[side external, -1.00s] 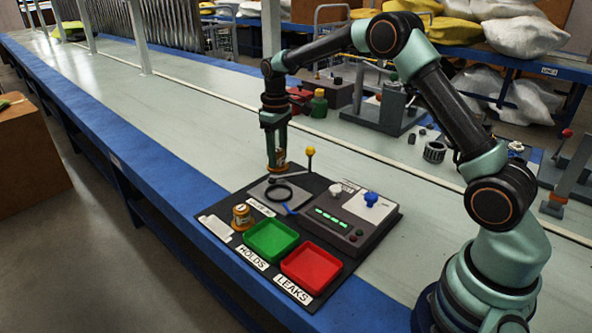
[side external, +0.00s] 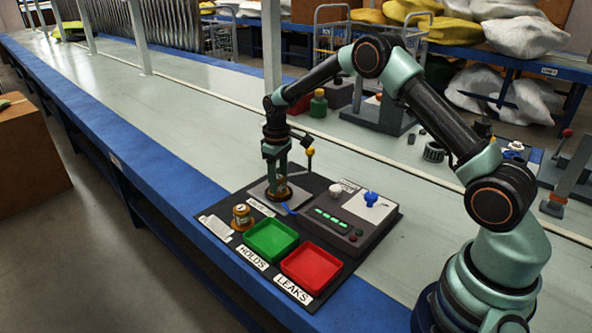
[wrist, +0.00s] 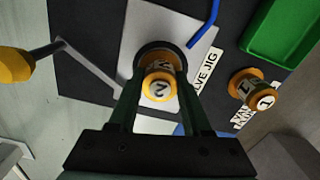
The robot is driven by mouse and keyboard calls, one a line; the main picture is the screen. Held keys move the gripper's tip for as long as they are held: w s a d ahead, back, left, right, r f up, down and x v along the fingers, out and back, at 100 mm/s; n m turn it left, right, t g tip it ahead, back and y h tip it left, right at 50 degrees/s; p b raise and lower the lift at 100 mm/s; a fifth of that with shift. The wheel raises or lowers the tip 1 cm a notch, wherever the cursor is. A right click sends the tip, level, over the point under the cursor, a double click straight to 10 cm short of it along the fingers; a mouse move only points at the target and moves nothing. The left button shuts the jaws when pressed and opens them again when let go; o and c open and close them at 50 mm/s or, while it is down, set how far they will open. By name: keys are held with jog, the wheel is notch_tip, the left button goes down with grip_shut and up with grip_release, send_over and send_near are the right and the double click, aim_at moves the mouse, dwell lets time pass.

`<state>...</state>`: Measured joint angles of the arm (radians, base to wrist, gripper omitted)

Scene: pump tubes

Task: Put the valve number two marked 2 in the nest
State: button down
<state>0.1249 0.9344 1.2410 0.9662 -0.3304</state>
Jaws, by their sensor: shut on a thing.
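Valve number two (wrist: 160,86), a brass-coloured piece with a white band and a 2 on its top, is between the fingers of my gripper (wrist: 158,76). My gripper (side external: 279,174) is shut on it and points down at the jig plate. The nest, a black ring (wrist: 150,50) on the grey plate, shows behind the valve in the wrist view. The valve is over the ring; I cannot tell whether its foot is down inside it. In the side view the fingers hide part of the valve (side external: 282,189) and ring.
A second valve marked 1 (wrist: 263,101) stands beside the plate, also in the side view (side external: 242,217). A green tray (side external: 271,241) and a red tray (side external: 311,266) lie nearer. A lever with a yellow knob (side external: 310,152) stands close behind the gripper. A control box (side external: 333,219) is at right.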

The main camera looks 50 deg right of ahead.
aim_at(278, 177)
jog(key=shift+f, duration=0.15)
jog(key=shift+c, duration=1.7)
grip_release()
notch_tip(278, 177, up, 12)
jog(key=s+a+r+m+t, duration=0.1)
jog(key=s+a+r+t, duration=0.25)
jog(key=s+r, duration=0.7)
jog(key=s+a+m+t, duration=0.1)
jog(key=s+a+t, duration=0.1)
jog(key=s, duration=1.1)
jog(key=shift+a+f, duration=0.25)
jog(key=shift+a, duration=0.25)
